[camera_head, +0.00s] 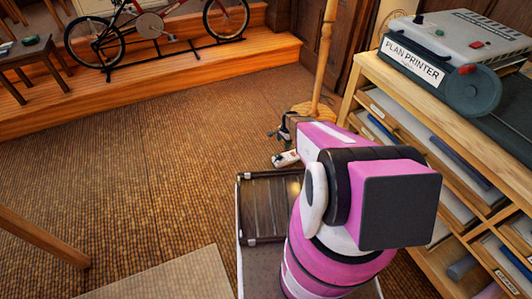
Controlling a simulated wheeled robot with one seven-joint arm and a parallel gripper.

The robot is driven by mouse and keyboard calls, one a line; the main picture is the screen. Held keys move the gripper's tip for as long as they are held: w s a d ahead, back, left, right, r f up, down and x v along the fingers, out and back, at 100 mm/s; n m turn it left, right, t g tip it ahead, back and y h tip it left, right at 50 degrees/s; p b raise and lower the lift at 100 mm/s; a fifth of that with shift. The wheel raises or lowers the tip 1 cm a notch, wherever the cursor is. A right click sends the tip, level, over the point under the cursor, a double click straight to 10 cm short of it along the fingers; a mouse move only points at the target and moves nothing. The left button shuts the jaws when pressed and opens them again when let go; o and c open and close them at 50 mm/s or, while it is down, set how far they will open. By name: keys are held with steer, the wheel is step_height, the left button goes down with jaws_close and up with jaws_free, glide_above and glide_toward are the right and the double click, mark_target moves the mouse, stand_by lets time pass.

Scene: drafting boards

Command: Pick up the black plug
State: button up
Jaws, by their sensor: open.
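My pink and white arm reaches forward over the floor in the head view. The view is small there, and the arm link hides part of the gripper. I cannot clearly make out the black plug; dark shapes near the fingers blend together. A small whitish object (287,158) lies on the floor just below the gripper in the picture.
A wooden shelf unit (362,78) with a plan printer (440,50) on top borders the right. A wooden step (180,85) with a red bicycle (150,25) lies at the back. Brown floor (130,170) is open at left.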

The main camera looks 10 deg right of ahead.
mark_target(279, 154)
steer(key=f, duration=0.2)
steer(key=a+f, duration=0.1)
steer(key=f, duration=0.2)
steer(key=w+f, duration=0.1)
steer(key=f, duration=0.1)
steer(key=shift+a+f, duration=0.25)
steer(key=shift+a, duration=0.15)
steer(key=shift+a+f, duration=0.15)
steer(key=shift+f, duration=1.2)
steer(key=shift+a+f, duration=0.1)
steer(key=shift+f, duration=1.2)
jaws_close()
